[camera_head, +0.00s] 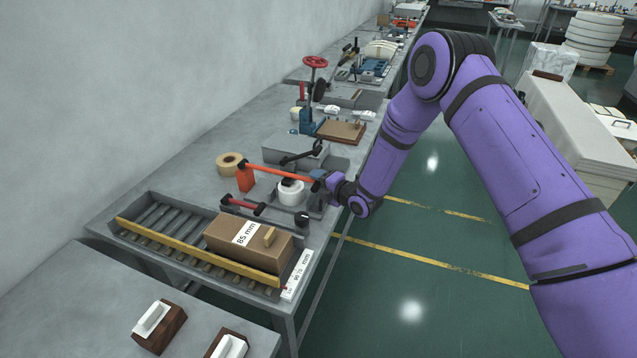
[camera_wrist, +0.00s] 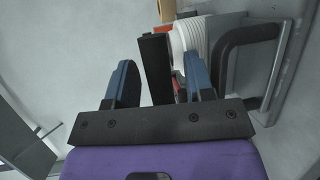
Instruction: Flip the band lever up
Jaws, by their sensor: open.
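A long orange lever (camera_head: 282,173) runs from an orange bracket (camera_head: 245,179) to my gripper (camera_head: 328,183). It lies nearly level above a white round form (camera_head: 291,192), which looks ribbed in the wrist view (camera_wrist: 192,42). I take this orange lever to be the band lever. In the wrist view my gripper (camera_wrist: 160,82) is open, one blue finger on each side of a black bar (camera_wrist: 155,68), likely the lever's grip. The bar is nearer the right finger; whether it touches is unclear.
A shorter red lever with black ends (camera_head: 242,206) lies in front. A cardboard box (camera_head: 247,243) sits on a roller tray with a yellow rail (camera_head: 190,250). A tape roll (camera_head: 229,163) stands behind. A dark curved handle (camera_wrist: 225,50) is close right of my fingers.

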